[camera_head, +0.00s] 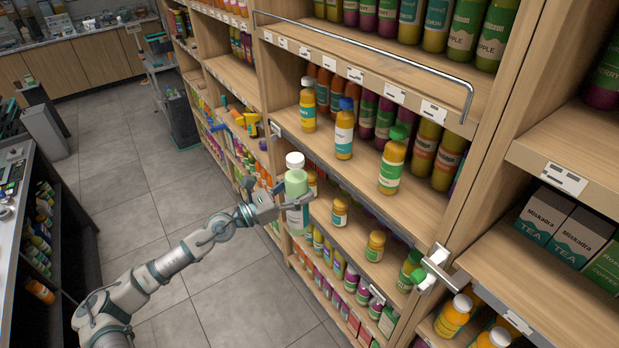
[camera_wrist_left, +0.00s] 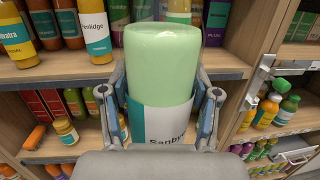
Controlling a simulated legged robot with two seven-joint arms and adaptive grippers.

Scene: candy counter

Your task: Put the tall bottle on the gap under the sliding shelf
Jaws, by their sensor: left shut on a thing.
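The tall bottle (camera_head: 297,184) is pale green with a white cap and a white and teal label. It is upright in the head view, in front of the shelves. My left gripper (camera_head: 284,205) is shut on it; the wrist view shows the fingers on both sides of the bottle (camera_wrist_left: 160,75). A shelf with a metal front strip (camera_head: 345,182) and a white handle (camera_head: 436,262) at its right end is behind the bottle. Under it, a lower shelf (camera_head: 325,218) has open space between small bottles. My right gripper is not in view.
Small orange bottles (camera_head: 340,211) and (camera_head: 375,246) stand on the lower shelf. Taller bottles (camera_head: 392,166) stand above the metal strip. A metal rail (camera_head: 370,48) sticks out higher up. The tiled floor (camera_head: 150,210) at left is clear.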

